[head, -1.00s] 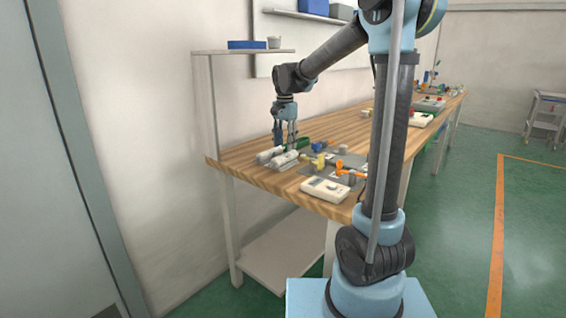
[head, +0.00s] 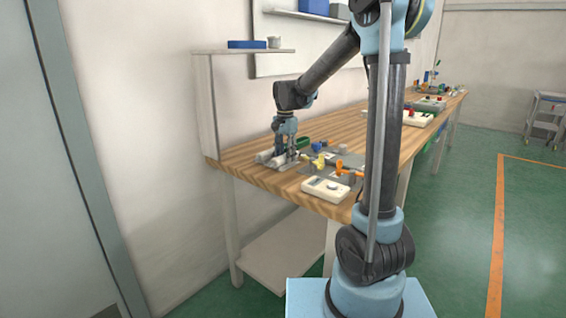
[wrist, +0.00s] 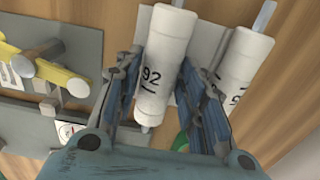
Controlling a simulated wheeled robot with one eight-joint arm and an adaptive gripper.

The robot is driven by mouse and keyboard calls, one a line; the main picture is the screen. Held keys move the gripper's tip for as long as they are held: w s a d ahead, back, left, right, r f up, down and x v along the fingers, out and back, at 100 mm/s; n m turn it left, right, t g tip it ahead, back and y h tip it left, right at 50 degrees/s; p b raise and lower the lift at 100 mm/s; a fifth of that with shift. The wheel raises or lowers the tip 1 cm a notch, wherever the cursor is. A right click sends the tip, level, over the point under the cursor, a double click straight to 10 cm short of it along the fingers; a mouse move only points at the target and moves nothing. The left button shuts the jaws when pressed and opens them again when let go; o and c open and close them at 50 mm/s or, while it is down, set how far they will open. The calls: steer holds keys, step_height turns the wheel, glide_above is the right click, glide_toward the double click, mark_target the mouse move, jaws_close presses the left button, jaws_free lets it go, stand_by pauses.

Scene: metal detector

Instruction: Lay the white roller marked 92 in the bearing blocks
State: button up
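The white roller marked 92 (wrist: 163,65) lies between the two fingers of my gripper (wrist: 160,72) in the wrist view. The fingers stand open on either side of it, with no clear grip on it. A second white roller (wrist: 240,68) with a partly hidden mark lies just right of it. Both lie on a light grey tray (wrist: 205,35). In the head view my gripper (head: 285,152) is low over the near left end of the bench, hiding part of the white rollers (head: 265,156). I cannot make out the bearing blocks for certain.
In the head view, a white box with a display (head: 325,190) stands at the bench's front edge, near orange-handled parts (head: 345,169).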

steer(key=shift+c, duration=1.4)
steer(key=shift+r, duration=0.15)
steer(key=shift+r, duration=2.1)
